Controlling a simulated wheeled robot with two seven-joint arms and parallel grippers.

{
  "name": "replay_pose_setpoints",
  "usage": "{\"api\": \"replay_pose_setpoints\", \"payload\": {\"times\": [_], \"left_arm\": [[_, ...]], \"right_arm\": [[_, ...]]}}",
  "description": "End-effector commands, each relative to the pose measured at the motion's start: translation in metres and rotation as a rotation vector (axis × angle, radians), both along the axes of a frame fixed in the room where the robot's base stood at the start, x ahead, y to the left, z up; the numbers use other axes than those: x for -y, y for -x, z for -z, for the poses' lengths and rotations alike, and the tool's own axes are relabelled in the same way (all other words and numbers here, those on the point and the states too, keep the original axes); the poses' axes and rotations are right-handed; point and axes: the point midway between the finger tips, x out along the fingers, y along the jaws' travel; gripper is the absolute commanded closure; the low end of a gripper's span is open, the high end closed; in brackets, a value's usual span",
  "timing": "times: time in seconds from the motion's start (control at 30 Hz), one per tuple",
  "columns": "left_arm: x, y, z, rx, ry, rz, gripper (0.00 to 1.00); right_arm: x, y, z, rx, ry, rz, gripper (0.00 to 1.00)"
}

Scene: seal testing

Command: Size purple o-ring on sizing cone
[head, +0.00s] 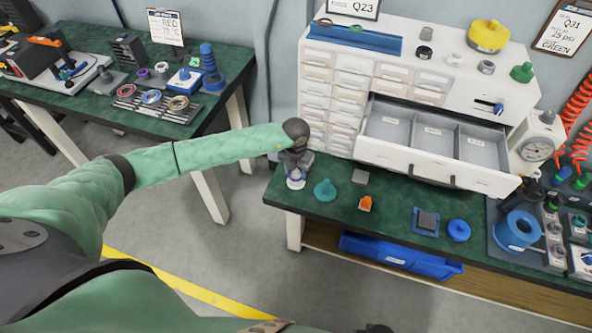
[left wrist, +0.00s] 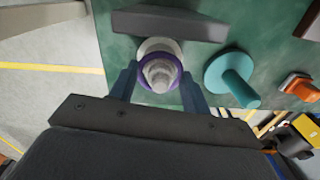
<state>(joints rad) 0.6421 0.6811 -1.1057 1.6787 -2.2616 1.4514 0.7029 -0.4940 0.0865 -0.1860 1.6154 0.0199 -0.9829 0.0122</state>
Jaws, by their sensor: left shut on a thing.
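The pale grey-white stepped sizing cone (left wrist: 160,70) stands upright near the table's left front corner. It shows small in the head view (head: 296,184), partly hidden by my gripper. The purple o-ring (left wrist: 144,80) is around the cone in the left wrist view; whether it rests on a step I cannot tell. My left gripper (left wrist: 159,76) has one finger on each side of the ring, shut on it. In the head view my left gripper (head: 296,171) is directly above the cone. My right gripper is not clearly seen.
A teal flanged peg (head: 325,191) stands just right of the cone. An orange piece (head: 365,204) and a grey block (head: 360,177) lie farther right. The white drawer cabinet (head: 325,62) has one drawer (head: 430,172) pulled out over the green table. A side table (head: 110,92) holds more rings.

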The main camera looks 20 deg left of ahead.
Motion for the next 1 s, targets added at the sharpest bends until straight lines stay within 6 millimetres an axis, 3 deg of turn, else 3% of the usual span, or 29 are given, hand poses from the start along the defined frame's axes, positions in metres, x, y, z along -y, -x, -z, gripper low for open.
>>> {"api": "replay_pose_setpoints", "payload": {"times": [0.53, 0.57, 0.7, 1.0], "left_arm": [[0.000, 0.000, 0.014, 0.000, 0.000, 0.000, 0.74], [0.000, 0.000, 0.014, 0.000, 0.000, 0.000, 0.51], [0.000, 0.000, 0.013, 0.000, 0.000, 0.000, 0.27], [0.000, 0.000, 0.012, 0.000, 0.000, 0.000, 0.27]], "right_arm": [[0.000, 0.000, 0.010, 0.000, 0.000, 0.000, 0.67], [0.000, 0.000, 0.010, 0.000, 0.000, 0.000, 0.67], [0.000, 0.000, 0.009, 0.000, 0.000, 0.000, 0.67], [0.000, 0.000, 0.008, 0.000, 0.000, 0.000, 0.67]]}}
